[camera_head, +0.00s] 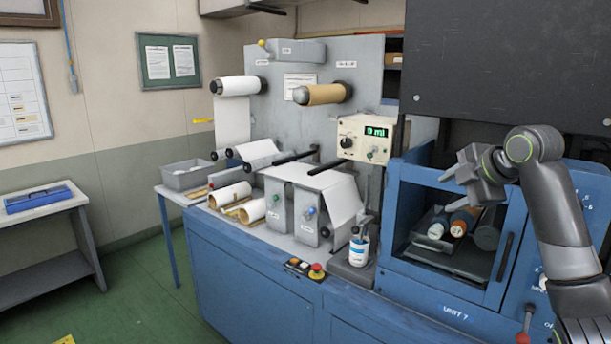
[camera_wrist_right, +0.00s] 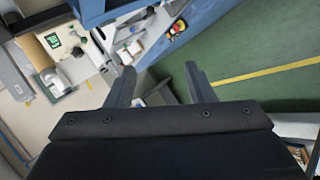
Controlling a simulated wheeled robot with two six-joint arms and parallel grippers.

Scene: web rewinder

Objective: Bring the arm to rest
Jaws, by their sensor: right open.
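My right arm (camera_head: 560,215) comes in from the right edge of the head view. My right gripper (camera_head: 456,168) is open and empty, raised in front of the blue cabinet (camera_head: 400,225) with its fingers pointing left. In the right wrist view its two fingers (camera_wrist_right: 160,78) stand apart with nothing between them. My left gripper is not in view.
The cabinet's open bay holds a grey tray (camera_head: 445,262) with several rolls. To the left stands the rewinder panel (camera_head: 300,120) with a white roll (camera_head: 237,86) and a brown roll (camera_head: 322,94). A red stop button (camera_head: 317,271) sits on the bench's front edge. Green floor (camera_head: 135,300) is open at left.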

